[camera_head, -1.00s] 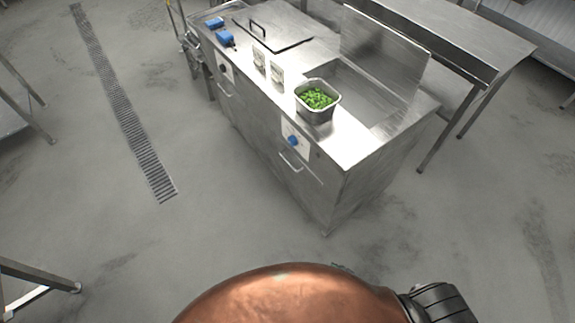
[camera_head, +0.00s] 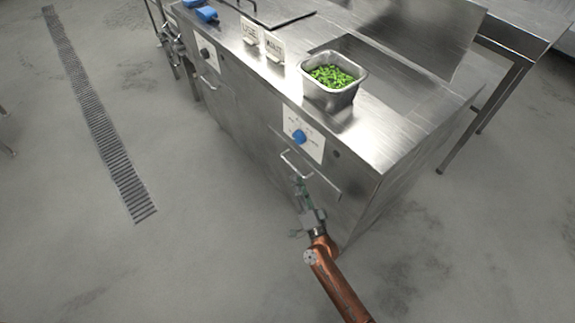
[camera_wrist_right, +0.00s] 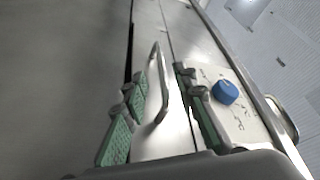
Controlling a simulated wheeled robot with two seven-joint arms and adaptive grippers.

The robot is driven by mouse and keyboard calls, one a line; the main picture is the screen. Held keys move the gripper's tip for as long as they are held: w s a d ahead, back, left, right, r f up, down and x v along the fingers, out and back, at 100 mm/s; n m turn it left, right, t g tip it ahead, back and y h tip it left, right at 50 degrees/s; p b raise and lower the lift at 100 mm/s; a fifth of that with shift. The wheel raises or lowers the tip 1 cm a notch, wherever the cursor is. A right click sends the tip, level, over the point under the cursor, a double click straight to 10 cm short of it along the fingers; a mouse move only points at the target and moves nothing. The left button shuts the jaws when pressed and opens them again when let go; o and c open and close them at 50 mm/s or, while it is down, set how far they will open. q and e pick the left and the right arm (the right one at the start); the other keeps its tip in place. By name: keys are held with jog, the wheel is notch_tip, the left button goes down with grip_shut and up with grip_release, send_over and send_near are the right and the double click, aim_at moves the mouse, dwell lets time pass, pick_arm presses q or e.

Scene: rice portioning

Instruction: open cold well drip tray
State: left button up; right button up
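The cold well drip tray's front appears as a narrow metal panel (camera_head: 326,188) low in the counter's side, and it looks closed. Its bar handle (camera_head: 296,163) sits below the blue knob; it also shows in the right wrist view (camera_wrist_right: 161,92). My right gripper (camera_head: 299,181) is at the handle. In the wrist view its two green-padded fingers (camera_wrist_right: 163,90) are apart, one on each side of the handle, with gaps visible. I cannot tell how deep the handle is between them. My left gripper is not in view.
The metal counter (camera_head: 400,140) carries a pan of green food (camera_head: 331,80) near its front edge. A blue knob (camera_head: 299,137) on a white plate is above the handle; it shows in the wrist view (camera_wrist_right: 225,92). The floor (camera_head: 200,250) is clear, with a drain grate (camera_head: 95,110).

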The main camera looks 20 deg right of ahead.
aim_at(291, 165)
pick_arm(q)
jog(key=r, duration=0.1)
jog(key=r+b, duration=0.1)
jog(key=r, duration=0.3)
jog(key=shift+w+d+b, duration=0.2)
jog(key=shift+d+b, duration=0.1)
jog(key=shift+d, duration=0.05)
pick_arm(e)
jog(key=x, duration=0.7)
jog(key=shift+w+r, duration=0.15)
jog(key=shift+w, duration=0.15)
jog(key=shift+c, duration=0.2)
grip_shut()
